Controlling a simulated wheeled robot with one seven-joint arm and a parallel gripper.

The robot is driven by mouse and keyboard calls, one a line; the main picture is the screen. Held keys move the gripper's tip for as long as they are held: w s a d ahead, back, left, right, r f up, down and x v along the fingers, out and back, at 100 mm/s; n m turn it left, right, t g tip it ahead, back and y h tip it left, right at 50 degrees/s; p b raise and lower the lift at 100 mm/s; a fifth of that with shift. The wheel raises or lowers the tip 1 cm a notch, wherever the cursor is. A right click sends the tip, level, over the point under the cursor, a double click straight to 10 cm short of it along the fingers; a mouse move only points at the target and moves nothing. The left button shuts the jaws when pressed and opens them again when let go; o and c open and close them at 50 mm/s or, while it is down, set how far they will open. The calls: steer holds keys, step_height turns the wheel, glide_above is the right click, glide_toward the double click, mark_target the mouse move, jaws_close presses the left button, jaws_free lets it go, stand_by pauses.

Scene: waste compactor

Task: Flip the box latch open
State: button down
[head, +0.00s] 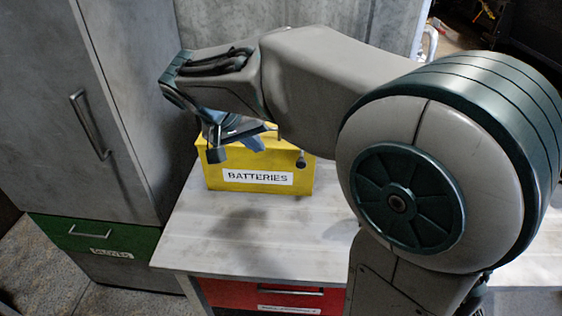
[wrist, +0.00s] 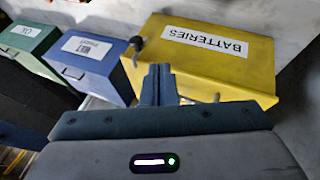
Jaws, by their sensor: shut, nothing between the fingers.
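A yellow box (head: 262,184) labelled BATTERIES stands on the white worktop, and it also shows in the wrist view (wrist: 245,72). A dark knob-like part (head: 301,160) sticks out at the right of the box front; it shows at the upper left of the box in the wrist view (wrist: 136,42). It may be the latch, but I cannot tell for sure. My gripper (head: 250,142) is at the upper front of the box, left of that part. In the wrist view its fingers (wrist: 158,82) are together and empty. I cannot tell whether they touch the box. My arm hides the lid partly.
A blue box (wrist: 92,70) and a green box (wrist: 32,42) stand in a row beside the yellow one. A grey cabinet (head: 100,90) is at the left. The worktop (head: 240,235) before the box is clear. A red drawer (head: 270,295) is below.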

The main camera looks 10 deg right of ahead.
mark_target(301, 160)
steer(key=shift+w+a, duration=0.45)
steer(key=shift+a, duration=0.05)
steer(key=shift+f, duration=0.1)
steer(key=w+d+f+p, duration=0.1)
steer(key=w+d+f, duration=0.1)
steer(key=d+f, duration=0.6)
steer(key=shift+w+d+f+p, duration=0.25)
steer(key=shift+d+f+p, duration=0.1)
steer(key=shift+d+p, duration=0.1)
